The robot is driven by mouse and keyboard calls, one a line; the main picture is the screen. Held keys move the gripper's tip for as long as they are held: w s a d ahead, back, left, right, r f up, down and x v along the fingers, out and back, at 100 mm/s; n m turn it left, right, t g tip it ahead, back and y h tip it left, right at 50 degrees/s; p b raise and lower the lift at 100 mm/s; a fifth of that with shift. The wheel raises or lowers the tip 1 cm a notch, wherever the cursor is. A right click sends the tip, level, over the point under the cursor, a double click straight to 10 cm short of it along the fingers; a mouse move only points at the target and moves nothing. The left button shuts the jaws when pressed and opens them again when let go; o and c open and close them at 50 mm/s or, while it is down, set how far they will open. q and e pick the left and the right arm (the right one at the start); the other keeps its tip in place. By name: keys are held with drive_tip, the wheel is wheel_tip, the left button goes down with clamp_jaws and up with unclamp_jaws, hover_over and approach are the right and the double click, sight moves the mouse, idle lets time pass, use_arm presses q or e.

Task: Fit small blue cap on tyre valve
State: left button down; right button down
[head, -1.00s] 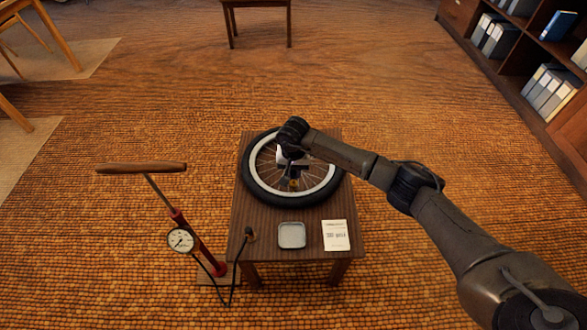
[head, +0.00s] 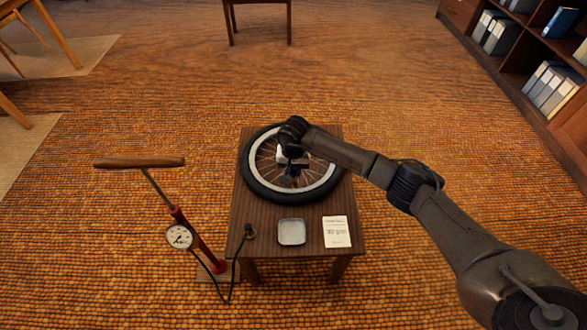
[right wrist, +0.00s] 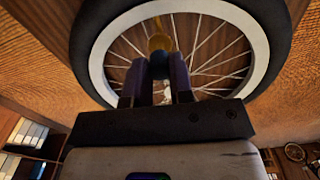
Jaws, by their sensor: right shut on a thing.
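The bicycle wheel (head: 262,191) lies flat on the small wooden table, with a black tyre, pale rim and thin spokes. My right gripper (head: 289,180) is over the middle of the wheel, by the hub. In the right wrist view its fingers (right wrist: 160,70) are nearly together on a small dark bluish thing, which I take for the blue cap (right wrist: 160,58). The fingers hide most of it. The brass-coloured hub (right wrist: 158,42) shows just beyond the fingertips. I cannot make out the tyre valve in either view. My left gripper is not in view.
The table's front (head: 265,243) holds an empty square tray (head: 291,232) and a printed card (head: 337,232). A red floor pump (head: 192,228) with gauge and hose stands left; its hose end (head: 249,231) rests at the table's left edge. A shelf (head: 520,70) stands far right.

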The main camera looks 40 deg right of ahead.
drive_tip(key=shift+f+b, duration=0.65)
drive_tip(key=shift+f, duration=0.3)
drive_tip(key=c, duration=0.9)
unclamp_jaws()
wheel_tip(320, 180, up, 14)
drive_tip(key=p, duration=0.6)
drive_tip(key=shift+p, duration=0.35)
